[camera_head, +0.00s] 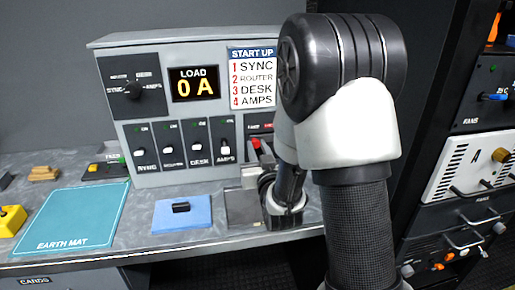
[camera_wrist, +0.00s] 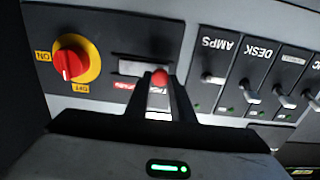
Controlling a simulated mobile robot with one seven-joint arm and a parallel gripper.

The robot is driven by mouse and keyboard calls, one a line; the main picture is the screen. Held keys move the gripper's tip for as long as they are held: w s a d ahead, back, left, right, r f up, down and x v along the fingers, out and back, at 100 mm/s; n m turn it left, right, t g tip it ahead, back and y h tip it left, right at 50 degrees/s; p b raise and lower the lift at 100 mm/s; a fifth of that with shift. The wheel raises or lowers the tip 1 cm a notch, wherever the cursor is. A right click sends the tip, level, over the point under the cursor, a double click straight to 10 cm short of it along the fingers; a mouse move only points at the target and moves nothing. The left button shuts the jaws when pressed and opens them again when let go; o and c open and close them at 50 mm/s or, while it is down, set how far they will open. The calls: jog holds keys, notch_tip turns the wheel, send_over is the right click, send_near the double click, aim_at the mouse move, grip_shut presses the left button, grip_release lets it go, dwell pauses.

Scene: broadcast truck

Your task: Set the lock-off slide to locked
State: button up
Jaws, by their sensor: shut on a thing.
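The lock-off slide (camera_wrist: 159,79) shows in the wrist view as a red-tipped pale tab at a slot in the dark panel. My gripper (camera_wrist: 160,92) has its two dark fingers either side of this tab and is shut on it. A pale plate shows in the slot, mostly to the left of the tab. A red label beside the tab is partly covered by my gripper. In the head view, a red tip (camera_head: 257,144) shows beside the AMPS switch, and my arm hides most of that part of the panel.
A red knob on a yellow dial (camera_wrist: 72,62), marked ON and OFF, is left of the slide in the wrist view. The AMPS switch (camera_head: 225,149) and other switches stand close by. The load display (camera_head: 194,84) reads 0 A. A blue pad (camera_head: 184,220) lies on the desk.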

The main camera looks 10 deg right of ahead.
aim_at(270, 137)
grip_shut()
jog(key=d+b, duration=0.2)
jog(key=d, duration=0.2)
jog(key=shift+d, duration=0.15)
jog(key=shift+d+r, duration=0.1)
jog(key=shift+d, duration=0.25)
jog(key=o, duration=0.7)
grip_release()
jog(key=shift+d, duration=0.1)
